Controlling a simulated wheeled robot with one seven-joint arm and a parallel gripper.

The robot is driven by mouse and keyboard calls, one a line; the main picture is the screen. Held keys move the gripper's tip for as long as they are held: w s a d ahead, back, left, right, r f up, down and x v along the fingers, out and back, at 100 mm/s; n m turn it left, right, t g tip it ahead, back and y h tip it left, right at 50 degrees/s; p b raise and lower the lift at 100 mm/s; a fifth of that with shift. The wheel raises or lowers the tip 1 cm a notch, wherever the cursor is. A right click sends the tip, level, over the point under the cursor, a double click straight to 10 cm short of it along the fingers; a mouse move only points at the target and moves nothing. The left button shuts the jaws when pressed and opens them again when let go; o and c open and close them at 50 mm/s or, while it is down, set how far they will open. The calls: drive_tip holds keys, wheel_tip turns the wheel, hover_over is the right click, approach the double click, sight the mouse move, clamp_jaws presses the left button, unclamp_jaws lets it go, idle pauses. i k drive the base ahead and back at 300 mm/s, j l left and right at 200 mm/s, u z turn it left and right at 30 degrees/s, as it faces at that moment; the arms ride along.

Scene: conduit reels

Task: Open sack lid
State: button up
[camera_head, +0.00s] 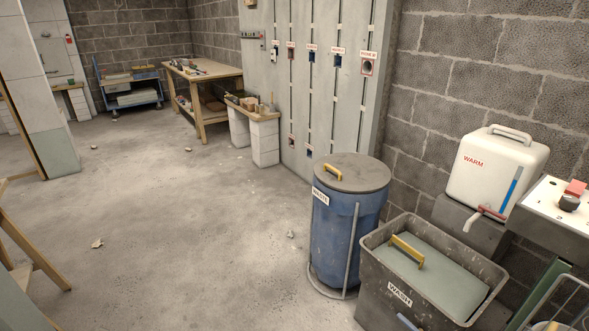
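A blue sack (334,236) stands upright on the floor in a grey metal frame, right of centre. It carries a white label that seems to read WASTE. A round grey lid (365,174) lies flat over its top and looks closed. A yellow handle (334,173) sits on the lid near its left edge. The inside of the sack is hidden. My gripper is not in view.
A grey tub (370,287) marked WASH stands close to the sack's right, with a yellow-handled board in it. A white WARM container (497,168) with a tap is behind it. A panelled wall (320,75) rises behind the sack. The floor (190,230) to the left is mostly clear.

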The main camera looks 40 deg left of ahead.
sight(353, 173)
drive_tip(key=u, duration=1)
drive_tip(key=i+j, duration=0.2)
drive_tip(key=i, duration=0.3)
drive_tip(key=i+j, duration=0.2)
drive_tip(key=i, duration=0.35)
drive_tip(key=i+j+u, duration=0.1)
drive_tip(key=i+j, duration=0.15)
drive_tip(key=i, duration=0.25)
drive_tip(key=i+j, duration=0.15)
drive_tip(key=i, duration=0.4)
drive_tip(key=i+j, duration=0.15)
drive_tip(key=i, duration=0.35)
drive_tip(key=j+u, duration=0.05)
